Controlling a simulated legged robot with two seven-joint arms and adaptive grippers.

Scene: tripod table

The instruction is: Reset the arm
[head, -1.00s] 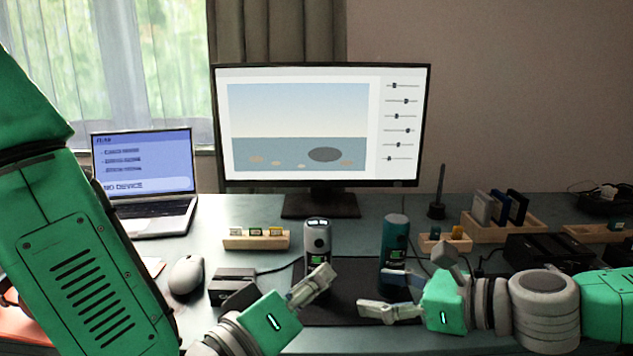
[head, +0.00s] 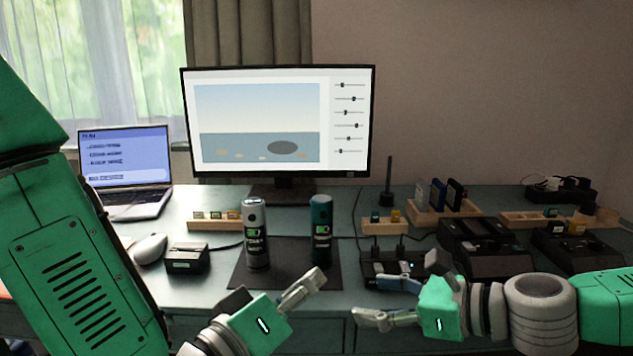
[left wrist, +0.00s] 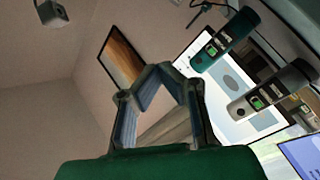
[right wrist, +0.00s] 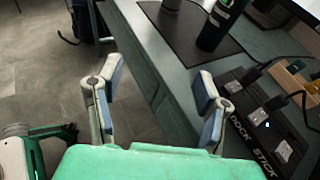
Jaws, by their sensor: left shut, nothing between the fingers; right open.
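My left gripper (head: 302,288) is shut and empty in front of the desk's dark mat, in the head view. In the left wrist view its fingers (left wrist: 160,85) show with nothing held. My right gripper (head: 378,301) is open and empty before the desk's front edge, to the right of the left one. In the right wrist view its two fingers (right wrist: 152,90) stand apart with nothing between them. Both grippers are clear of the grey canister (head: 255,235) and the teal canister (head: 321,230), which stand upright on the mat (head: 285,278).
A monitor (head: 278,170) and a laptop (head: 125,185) stand at the back and left. A mouse (head: 150,248) and a small black box (head: 187,260) lie left of the mat. A black dock (head: 385,267), wooden trays (head: 213,224) and black devices (head: 480,250) sit around it.

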